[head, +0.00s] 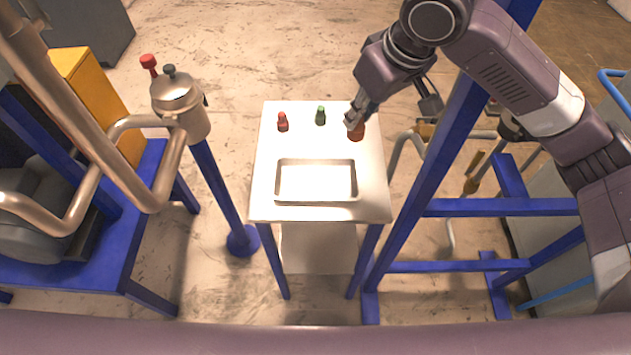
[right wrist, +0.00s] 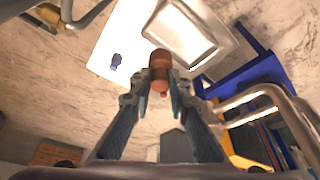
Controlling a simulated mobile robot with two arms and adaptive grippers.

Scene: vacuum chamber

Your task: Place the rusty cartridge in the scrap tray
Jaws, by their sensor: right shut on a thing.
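The rusty cartridge (head: 356,133) is a small orange-brown cylinder at the right of the white table's far part. My right gripper (head: 354,121) is shut on it from above. In the right wrist view the cartridge (right wrist: 160,62) sits between the two fingertips. The scrap tray (head: 277,193) is a shallow, empty rectangular tray on the near part of the table. It also shows in the right wrist view (right wrist: 203,59). The held cartridge is beyond the tray's far right corner, outside it. I cannot tell whether it still touches the table. My left gripper is not in view.
Blue frame posts (head: 408,200) rise close to the table's right. Metal pipes (head: 150,190) and a vessel (head: 182,105) stand left.

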